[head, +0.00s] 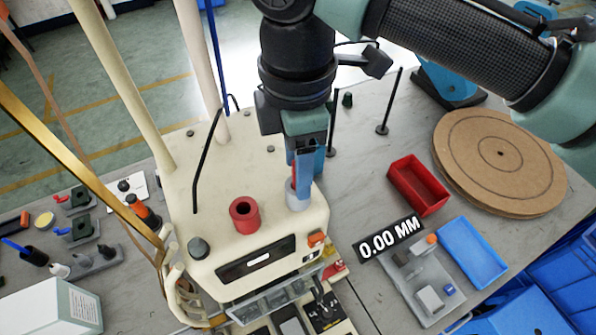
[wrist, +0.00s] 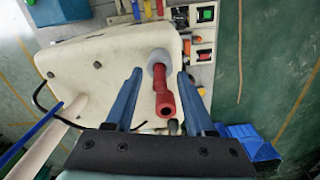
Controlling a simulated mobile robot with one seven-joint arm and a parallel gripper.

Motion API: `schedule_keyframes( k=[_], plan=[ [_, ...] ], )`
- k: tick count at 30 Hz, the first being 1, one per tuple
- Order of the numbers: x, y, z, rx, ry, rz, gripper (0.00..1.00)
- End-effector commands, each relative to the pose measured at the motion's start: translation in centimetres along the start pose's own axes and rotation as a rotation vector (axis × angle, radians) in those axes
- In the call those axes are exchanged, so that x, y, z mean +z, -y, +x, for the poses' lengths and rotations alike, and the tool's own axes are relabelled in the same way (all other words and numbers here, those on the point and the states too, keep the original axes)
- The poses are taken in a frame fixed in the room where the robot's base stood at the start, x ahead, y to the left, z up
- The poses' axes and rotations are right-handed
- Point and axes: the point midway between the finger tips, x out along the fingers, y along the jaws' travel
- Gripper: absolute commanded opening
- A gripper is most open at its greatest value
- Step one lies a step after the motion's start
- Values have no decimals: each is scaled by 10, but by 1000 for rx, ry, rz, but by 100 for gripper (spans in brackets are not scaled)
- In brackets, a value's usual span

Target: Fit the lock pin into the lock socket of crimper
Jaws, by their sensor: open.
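The crimper is a cream machine body (head: 255,165) on the grey bench. A pale grey collar (head: 298,204), apparently the lock socket, stands on its top near the right edge; it also shows in the wrist view (wrist: 154,64). A red pin (wrist: 159,82), apparently the lock pin, stands in this collar; how deep it sits I cannot tell. My gripper (head: 303,190) is directly above the collar, pointing down. In the wrist view its blue fingers (wrist: 159,74) are open, one on each side of the pin, with gaps visible. In the head view the fingers hide most of the pin.
A hollow red cylinder (head: 243,214) and a dark grey knob (head: 198,247) stand beside the collar on the crimper's top. A black bent rod (head: 206,160) rises behind. A red bin (head: 417,185), a blue tray (head: 472,252) and round boards (head: 499,160) lie to the right.

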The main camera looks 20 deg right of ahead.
Motion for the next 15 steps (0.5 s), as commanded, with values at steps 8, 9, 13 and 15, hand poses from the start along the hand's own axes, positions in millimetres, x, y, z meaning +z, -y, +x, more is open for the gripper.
schedule_keyframes(
  k=[8, 9, 13, 15],
  plan=[
    [0, 0, 0, 0, 0, 0, 35],
    [0, 0, 0, 0, 0, 0, 28],
    [0, 0, 0, 0, 0, 0, 4],
    [0, 0, 0, 0, 0, 0, 0]
  ],
)
